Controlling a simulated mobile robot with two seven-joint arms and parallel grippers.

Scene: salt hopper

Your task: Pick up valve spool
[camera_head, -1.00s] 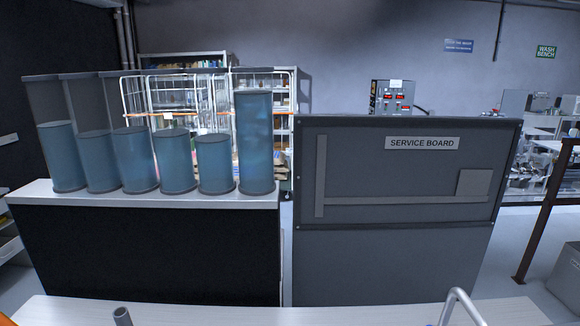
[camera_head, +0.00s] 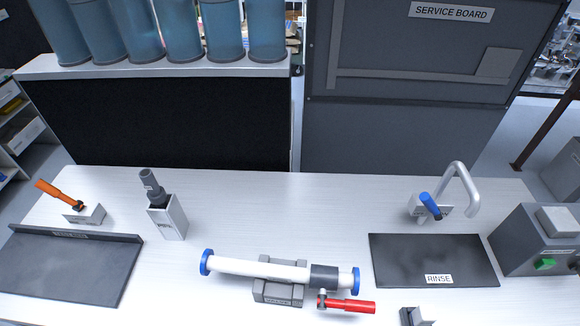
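The valve spool is most likely the white pipe (camera_head: 240,267) with blue end flanges and a dark grey collar near its right end. It lies roughly level across a grey cradle block (camera_head: 278,291) at the front middle of the white bench. A red lever handle (camera_head: 348,305) sticks out to the right below the pipe's right end.
On the white bench (camera_head: 250,215) are a dark tray (camera_head: 70,270), an orange-handled tool (camera_head: 62,194), a grey holder (camera_head: 170,218), a RINSE mat (camera_head: 430,258), a blue-handled tap (camera_head: 430,205) and a grey box with a green button (camera_head: 535,250). A small grey block (camera_head: 412,316) stands at the front edge.

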